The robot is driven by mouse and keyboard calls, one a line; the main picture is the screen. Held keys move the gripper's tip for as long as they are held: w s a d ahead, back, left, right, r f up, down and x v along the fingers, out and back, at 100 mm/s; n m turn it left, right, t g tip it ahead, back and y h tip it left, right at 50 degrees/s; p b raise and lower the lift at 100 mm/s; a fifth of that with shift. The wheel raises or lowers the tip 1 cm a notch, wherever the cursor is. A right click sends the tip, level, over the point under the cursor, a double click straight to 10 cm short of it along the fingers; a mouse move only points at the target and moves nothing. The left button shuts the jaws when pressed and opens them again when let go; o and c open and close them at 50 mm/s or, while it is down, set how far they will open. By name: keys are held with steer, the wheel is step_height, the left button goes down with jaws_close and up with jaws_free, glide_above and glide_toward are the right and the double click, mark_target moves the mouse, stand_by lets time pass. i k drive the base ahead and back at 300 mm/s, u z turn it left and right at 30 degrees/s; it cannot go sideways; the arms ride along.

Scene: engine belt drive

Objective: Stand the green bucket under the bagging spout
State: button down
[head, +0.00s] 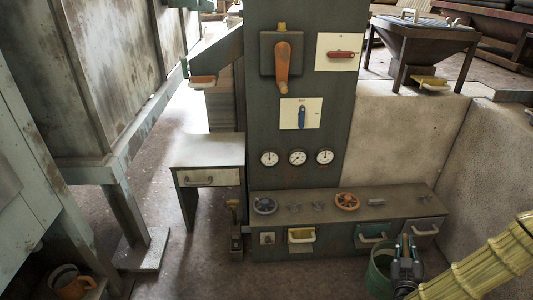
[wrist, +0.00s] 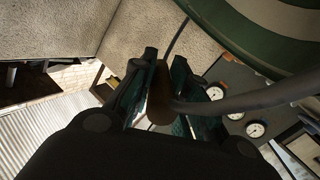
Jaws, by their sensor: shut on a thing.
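The green bucket (head: 380,274) is low at the right in the head view, partly behind my gripper (head: 404,245). In the wrist view its green side (wrist: 240,32) fills the upper right corner. My gripper (wrist: 158,92) is shut on the brown grip of the bucket's wire handle (wrist: 160,100). Whether the bucket touches the floor cannot be told. No spout is labelled. A dark sloping chute (head: 216,58) with an orange lip hangs left of the panel, and a hopper (head: 425,50) on legs stands at the upper right; I cannot tell which is the bagging spout.
A dark control panel (head: 300,100) with levers and gauges rises from a low bench (head: 335,204) with drawers and knobs. A small table (head: 207,151) stands left of it. Pale block walls (head: 400,140) are at the right. Floor is clear in front of the small table.

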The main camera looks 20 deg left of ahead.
mark_target(212, 152)
steer(key=k, duration=0.6)
steer(key=u, duration=1.45)
steer(key=i, duration=0.35)
steer(key=z, duration=0.05)
